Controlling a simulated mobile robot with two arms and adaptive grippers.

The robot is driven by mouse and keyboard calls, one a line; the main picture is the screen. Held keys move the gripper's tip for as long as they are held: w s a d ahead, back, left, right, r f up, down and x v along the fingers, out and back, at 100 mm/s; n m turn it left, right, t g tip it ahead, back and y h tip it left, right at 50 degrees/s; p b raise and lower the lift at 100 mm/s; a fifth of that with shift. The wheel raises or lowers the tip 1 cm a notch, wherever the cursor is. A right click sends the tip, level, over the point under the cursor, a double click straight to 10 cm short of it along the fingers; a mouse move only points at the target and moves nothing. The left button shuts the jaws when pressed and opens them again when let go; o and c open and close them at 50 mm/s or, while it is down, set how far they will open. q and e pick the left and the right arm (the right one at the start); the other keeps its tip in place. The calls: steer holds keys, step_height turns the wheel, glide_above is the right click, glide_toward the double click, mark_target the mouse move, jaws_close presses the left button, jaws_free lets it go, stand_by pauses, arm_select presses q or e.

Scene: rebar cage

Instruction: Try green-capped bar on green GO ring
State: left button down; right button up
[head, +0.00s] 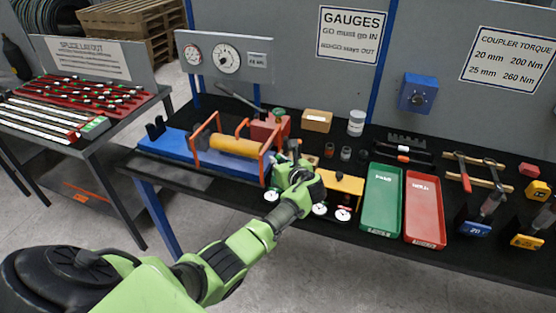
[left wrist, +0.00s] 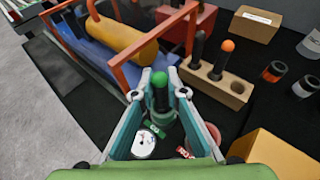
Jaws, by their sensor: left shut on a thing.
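The green-capped bar (left wrist: 160,80) stands between the fingers of my left gripper (left wrist: 160,94) in the left wrist view, green end toward the camera and dark shaft below. The gripper is shut on it. A green ring (left wrist: 164,117), apparently the GO ring, shows just beyond the bar, partly hidden by bar and fingers; I cannot tell whether the bar is inside it. A green tag (left wrist: 153,127) and a white dial (left wrist: 144,143) are close by. A red ring (left wrist: 211,134) is partly hidden behind the right finger. In the head view my left gripper (head: 290,168) is over the bench. My right gripper is not in view.
A wooden block (left wrist: 233,92) holds an orange-capped bar (left wrist: 222,60) and a dark bar (left wrist: 197,50). The orange-framed press (left wrist: 77,65) is close on the left. A yellow block (head: 342,183), a green tray (head: 381,200) and a red tray (head: 424,208) are to the right.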

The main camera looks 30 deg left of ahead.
arm_select(q)
steer(key=shift+f+b, duration=0.45)
steer(key=shift+f, duration=0.3)
steer(key=c, duration=2)
jaws_free()
steer(key=shift+o, duration=0.2)
steer(key=v, duration=1.2)
steer(key=shift+r, duration=0.1)
